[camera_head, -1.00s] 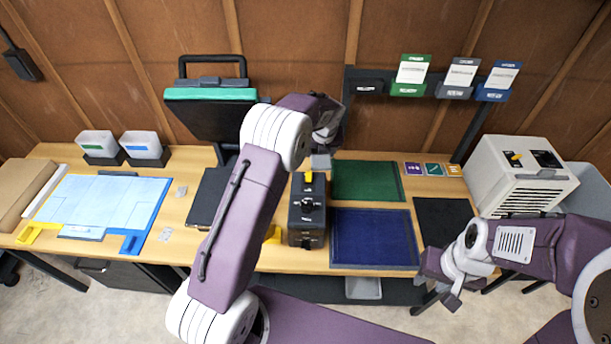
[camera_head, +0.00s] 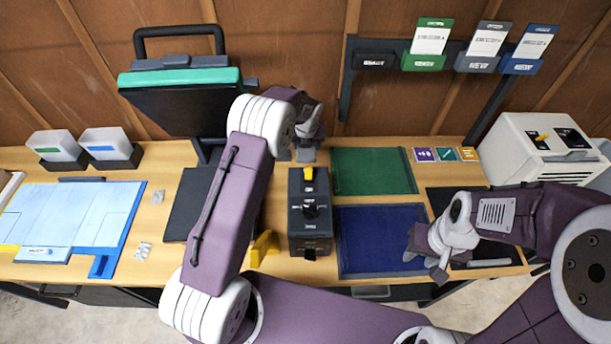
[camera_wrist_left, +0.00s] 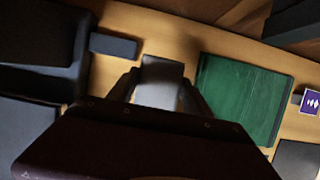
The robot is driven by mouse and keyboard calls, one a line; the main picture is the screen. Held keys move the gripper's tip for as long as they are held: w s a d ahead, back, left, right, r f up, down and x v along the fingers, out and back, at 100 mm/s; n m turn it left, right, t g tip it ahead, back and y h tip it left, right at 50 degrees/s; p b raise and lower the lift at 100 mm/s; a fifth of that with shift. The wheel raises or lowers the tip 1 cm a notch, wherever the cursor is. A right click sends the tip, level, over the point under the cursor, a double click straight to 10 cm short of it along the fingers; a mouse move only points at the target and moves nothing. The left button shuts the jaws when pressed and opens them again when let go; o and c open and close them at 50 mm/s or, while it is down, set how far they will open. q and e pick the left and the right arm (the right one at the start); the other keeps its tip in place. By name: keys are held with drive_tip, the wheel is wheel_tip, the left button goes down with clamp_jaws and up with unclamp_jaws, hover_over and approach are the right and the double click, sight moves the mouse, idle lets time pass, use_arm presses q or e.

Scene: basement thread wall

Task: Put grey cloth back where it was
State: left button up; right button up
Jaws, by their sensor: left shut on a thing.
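The grey cloth (camera_wrist_left: 160,82) shows in the left wrist view as a small grey piece between the two dark fingers of my left gripper (camera_wrist_left: 160,92). My left gripper (camera_head: 305,150) is shut on it and holds it over the back of the workbench, left of the green mat (camera_head: 373,171). In the head view the cloth is a small grey patch under the wrist, mostly hidden by my arm. My right gripper (camera_head: 428,265) is open and empty near the front edge, between the blue mat (camera_head: 382,240) and the black mat (camera_head: 445,198).
A black box with a yellow switch (camera_head: 310,225) stands below my left gripper. A raised black-and-teal press (camera_head: 180,78) is at the back left. A rack with card holders (camera_head: 410,60) is on the wall. A white machine (camera_head: 535,150) stands at the right. The green mat looks clear.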

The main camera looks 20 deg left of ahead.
sight(306, 155)
use_arm(q)
drive_tip(key=f, duration=0.5)
drive_tip(key=shift+s+f, duration=0.25)
drive_tip(key=shift+w+f, duration=0.2)
drive_tip(key=shift+f, duration=0.3)
wheel_tip(306, 155, down, 3)
drive_tip(key=shift+s+r+p, duration=0.15)
drive_tip(key=shift+p, duration=0.15)
drive_tip(key=shift+f, duration=0.4)
drive_tip(key=shift+f, duration=0.15)
drive_tip(key=o, duration=1.5)
drive_tip(key=shift+c, duration=0.2)
drive_tip(key=v, duration=1.2)
drive_tip(key=shift+d+r, duration=0.1)
drive_tip(key=shift+r, duration=0.15)
